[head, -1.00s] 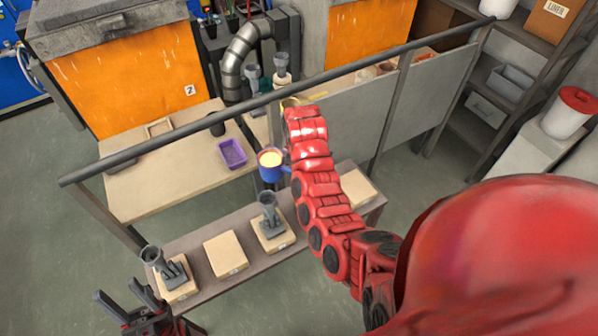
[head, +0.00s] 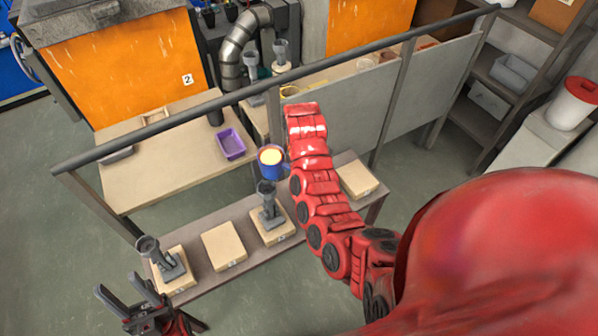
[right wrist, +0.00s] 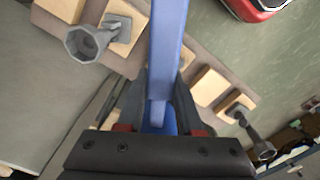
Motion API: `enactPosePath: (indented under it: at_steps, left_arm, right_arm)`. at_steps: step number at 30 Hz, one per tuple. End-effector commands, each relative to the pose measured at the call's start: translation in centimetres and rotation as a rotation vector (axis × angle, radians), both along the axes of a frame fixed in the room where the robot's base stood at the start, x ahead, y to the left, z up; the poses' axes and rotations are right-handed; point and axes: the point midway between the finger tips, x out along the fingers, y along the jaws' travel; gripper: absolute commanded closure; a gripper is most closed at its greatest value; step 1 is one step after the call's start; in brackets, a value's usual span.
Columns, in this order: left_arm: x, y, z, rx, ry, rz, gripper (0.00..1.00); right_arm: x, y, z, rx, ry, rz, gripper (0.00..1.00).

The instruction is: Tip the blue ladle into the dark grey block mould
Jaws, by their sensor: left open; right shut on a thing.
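The blue ladle (head: 271,171) is upright with pale yellow-orange contents at its top. It hangs just behind and above a grey mould (head: 268,212) with a funnel, on a wooden block. My right gripper (right wrist: 162,95) is shut on the ladle's blue handle (right wrist: 168,50); in the head view my red arm hides it. A second grey mould (head: 166,262) stands at the bench's left end. In the right wrist view, one mould (right wrist: 90,40) is nearer and another, darker one (right wrist: 250,128) farther off. I cannot tell which one the task names. My left gripper (head: 120,286) is open and empty, front left.
The bench (head: 205,287) also carries two bare wooden blocks (head: 224,247) (head: 357,180). A dark rail (head: 230,98) runs across behind it. Beyond are a pale table (head: 150,185) with a purple tray (head: 231,144) and orange furnace fronts (head: 130,75). Shelves stand at right.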

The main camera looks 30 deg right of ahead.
Motion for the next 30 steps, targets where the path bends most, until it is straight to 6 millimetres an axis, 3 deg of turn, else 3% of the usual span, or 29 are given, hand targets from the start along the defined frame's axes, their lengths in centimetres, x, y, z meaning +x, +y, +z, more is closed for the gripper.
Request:
enactPosePath:
  at_steps: [5,15,30]
  left_arm:
    - [0.0,0.0,-1.1,0.0,0.0,0.0,0.5]
    - [0.0,0.0,1.1,0.0,0.0,0.0,0.5]
    - [0.0,0.0,2.6,0.0,0.0,0.0,0.5]
  right_arm:
    - [0.0,0.0,-1.1,0.0,-0.001,-0.001,1.0]
    - [0.2,-0.1,-0.6,-0.125,-0.081,0.0,1.0]
    - [0.2,-0.4,-0.4,-0.22,-0.15,0.003,1.0]
